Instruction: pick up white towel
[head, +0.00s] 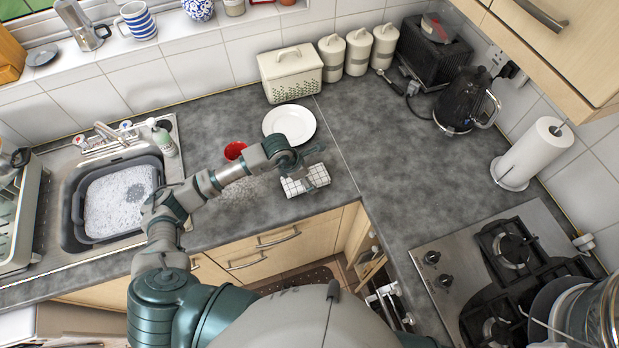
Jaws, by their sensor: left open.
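A white towel (306,181) with a dark grid pattern lies on the grey worktop near its front edge, just left of the corner. My left arm reaches in from the lower left across the counter. My left gripper (303,163) is open at the towel's far side, over or beside its upper edge. I cannot tell whether the fingers touch the towel. The gripper hides a little of the towel's far edge. My right gripper is not in view.
A white plate (289,124) lies behind the gripper, and a red cup (235,150) stands behind my forearm. A soapy sink basin (75,213) is at left. A hob (440,268) is at lower right. The worktop right of the towel is clear.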

